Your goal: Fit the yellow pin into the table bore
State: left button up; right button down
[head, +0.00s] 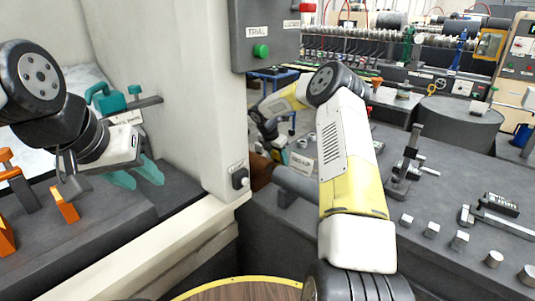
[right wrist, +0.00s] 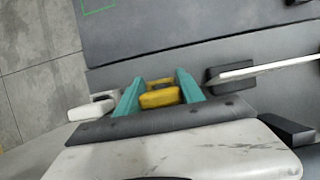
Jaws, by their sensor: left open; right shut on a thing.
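My right gripper (right wrist: 160,79) has teal fingers that are shut on the yellow pin (right wrist: 160,98) in the right wrist view. The pin shows as a short yellow block between the fingers, and its far end is hidden. In the head view the right arm reaches back beyond the pale pillar, and the pin cannot be made out there. My left gripper (head: 138,174) is open and empty at the left, low over the dark bench. I cannot make out the table bore in either view.
A grey surface with part of a green outline (right wrist: 98,5) lies ahead in the right wrist view. The pale pillar (head: 185,85) stands between my arms. Orange fixtures (head: 64,206) are near the left gripper. Small metal cylinders (head: 460,240) and a clamp stand (head: 408,165) are on the right bench.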

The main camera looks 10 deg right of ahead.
jog(key=shift+r, duration=0.7)
